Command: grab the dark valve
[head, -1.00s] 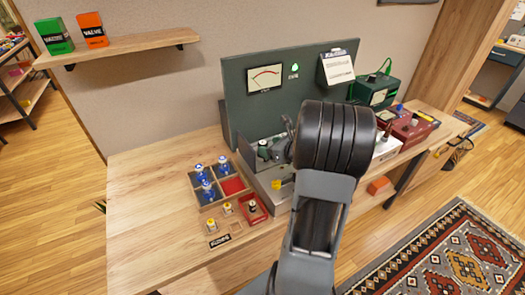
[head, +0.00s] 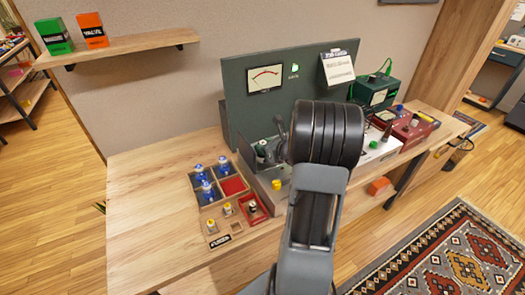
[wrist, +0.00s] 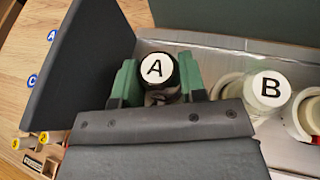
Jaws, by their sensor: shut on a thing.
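The dark valve (wrist: 157,85) has a round white top marked A and shows in the middle of the wrist view. My gripper (wrist: 158,88) has its green-padded fingers on either side of it and is shut on it. The valve's lower part is hidden behind the gripper. In the head view my gripper (head: 270,150) is over the grey chassis (head: 268,190) in front of the green panel, and its black wrist hides part of that area.
A pale valve marked B (wrist: 268,90) stands close to the right in the wrist view. A wooden tray (head: 215,207) with blue valves, a red pad and yellow-topped valves lies left of the chassis. The meter panel (head: 240,110) rises behind. Bench (head: 150,200) is free at the left.

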